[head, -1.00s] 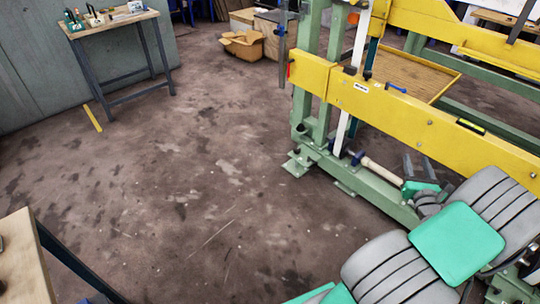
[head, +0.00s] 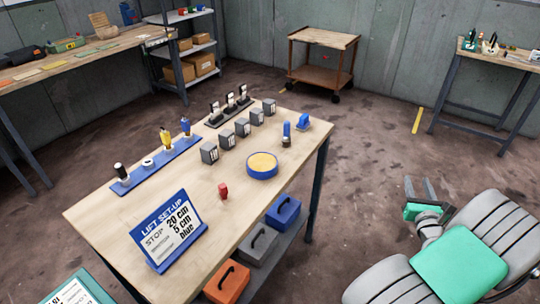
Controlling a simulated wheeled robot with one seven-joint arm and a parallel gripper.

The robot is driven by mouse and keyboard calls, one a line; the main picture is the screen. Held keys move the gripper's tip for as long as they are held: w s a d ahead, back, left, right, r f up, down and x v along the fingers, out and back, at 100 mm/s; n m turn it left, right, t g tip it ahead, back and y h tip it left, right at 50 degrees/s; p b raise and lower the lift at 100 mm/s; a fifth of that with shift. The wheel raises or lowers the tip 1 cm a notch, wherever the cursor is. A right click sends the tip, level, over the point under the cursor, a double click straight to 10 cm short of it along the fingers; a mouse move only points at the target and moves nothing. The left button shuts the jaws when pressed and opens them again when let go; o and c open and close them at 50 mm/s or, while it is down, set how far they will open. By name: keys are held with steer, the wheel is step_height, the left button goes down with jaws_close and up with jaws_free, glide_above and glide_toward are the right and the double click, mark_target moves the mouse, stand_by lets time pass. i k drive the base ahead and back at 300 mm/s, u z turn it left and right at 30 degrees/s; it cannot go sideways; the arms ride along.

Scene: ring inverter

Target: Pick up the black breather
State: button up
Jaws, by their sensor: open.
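A small black-topped fitting (head: 121,172) stands at the left end of a long blue strip holder (head: 140,177) on the wooden table. It looks like the black breather, but it is too small to be sure. Yellow (head: 165,138) and blue (head: 186,127) fittings stand further along the strip. My gripper (head: 419,188) is at the right, over the floor beyond the table's right edge. It is open and empty, its two grey fingers apart, far from the black fitting.
The wooden table (head: 110,215) also holds grey blocks (head: 226,139), a black rack (head: 229,106), a round blue dish (head: 262,172), a red piece (head: 223,190) and a sign (head: 172,235). Coloured cases lie on its lower shelf. Floor lies clear between table and back cart (head: 320,62).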

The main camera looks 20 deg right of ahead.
mark_target(120, 171)
steer(key=u, duration=0.8)
steer(key=k, duration=0.15)
steer(key=u, duration=0.05)
